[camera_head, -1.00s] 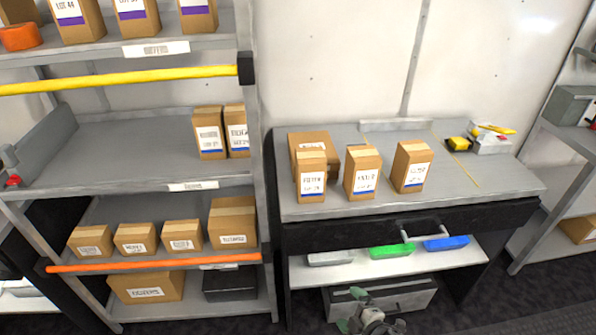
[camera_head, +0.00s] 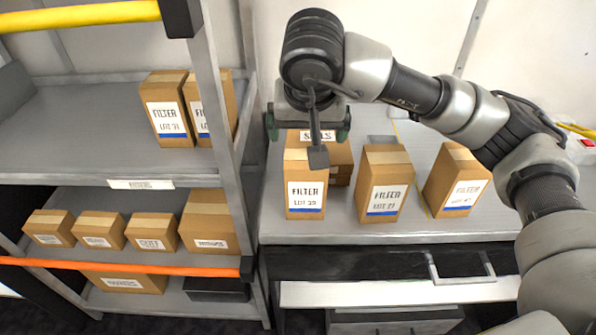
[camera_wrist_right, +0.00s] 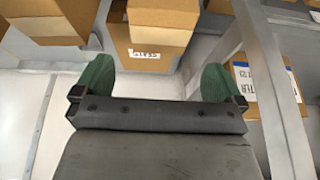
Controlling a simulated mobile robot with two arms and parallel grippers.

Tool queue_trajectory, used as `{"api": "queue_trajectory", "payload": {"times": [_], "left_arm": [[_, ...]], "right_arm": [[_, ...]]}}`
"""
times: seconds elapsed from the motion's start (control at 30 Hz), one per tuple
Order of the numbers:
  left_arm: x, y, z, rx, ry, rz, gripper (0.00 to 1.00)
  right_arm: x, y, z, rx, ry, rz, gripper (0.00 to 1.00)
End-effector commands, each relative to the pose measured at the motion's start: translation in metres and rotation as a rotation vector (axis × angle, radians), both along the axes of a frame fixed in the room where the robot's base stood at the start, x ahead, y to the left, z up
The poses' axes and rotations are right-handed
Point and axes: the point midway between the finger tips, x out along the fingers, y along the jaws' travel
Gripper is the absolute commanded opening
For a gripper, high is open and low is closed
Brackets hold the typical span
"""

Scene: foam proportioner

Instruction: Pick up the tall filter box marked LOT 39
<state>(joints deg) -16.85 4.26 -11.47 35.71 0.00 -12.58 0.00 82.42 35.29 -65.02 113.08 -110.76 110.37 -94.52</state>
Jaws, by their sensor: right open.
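The tall filter box (camera_head: 305,184), whose small lot number looks like 39, stands upright at the left of the grey workbench top (camera_head: 350,230). It is brown with a white label and blue stripe. My right gripper (camera_head: 307,128) is open and empty, above and toward the back of this box, with its green fingers apart. In the right wrist view the gripper (camera_wrist_right: 155,80) shows a low box marked SEALS (camera_wrist_right: 145,60) below, between its fingers; a taller carton (camera_wrist_right: 162,14) is partly cut off at the top. My left gripper is not in view.
Two more filter boxes, the middle one (camera_head: 384,184) and the right one (camera_head: 456,182), stand close by on the bench. The SEALS box (camera_head: 340,160) is behind the left one. A shelf rack post (camera_head: 222,110) rises left of the bench; filter boxes (camera_head: 168,108) stand on the rack.

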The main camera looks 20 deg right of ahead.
Motion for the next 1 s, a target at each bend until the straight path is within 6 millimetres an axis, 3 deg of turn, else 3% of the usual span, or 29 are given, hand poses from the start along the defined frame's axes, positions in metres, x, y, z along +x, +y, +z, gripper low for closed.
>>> {"api": "queue_trajectory", "payload": {"times": [0.37, 0.53, 0.8, 1.0], "left_arm": [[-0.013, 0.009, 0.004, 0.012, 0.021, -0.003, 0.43], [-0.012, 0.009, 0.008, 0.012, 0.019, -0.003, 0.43], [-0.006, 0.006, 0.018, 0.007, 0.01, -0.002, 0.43], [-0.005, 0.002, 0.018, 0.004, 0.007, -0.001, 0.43]], "right_arm": [[0.017, -0.008, -0.044, -0.021, -0.009, 0.003, 1.0], [0.02, -0.008, -0.055, -0.02, -0.009, 0.003, 1.0], [0.03, -0.01, -0.093, -0.018, -0.008, 0.003, 1.0], [0.033, -0.011, -0.099, -0.018, -0.012, 0.003, 1.0]]}}
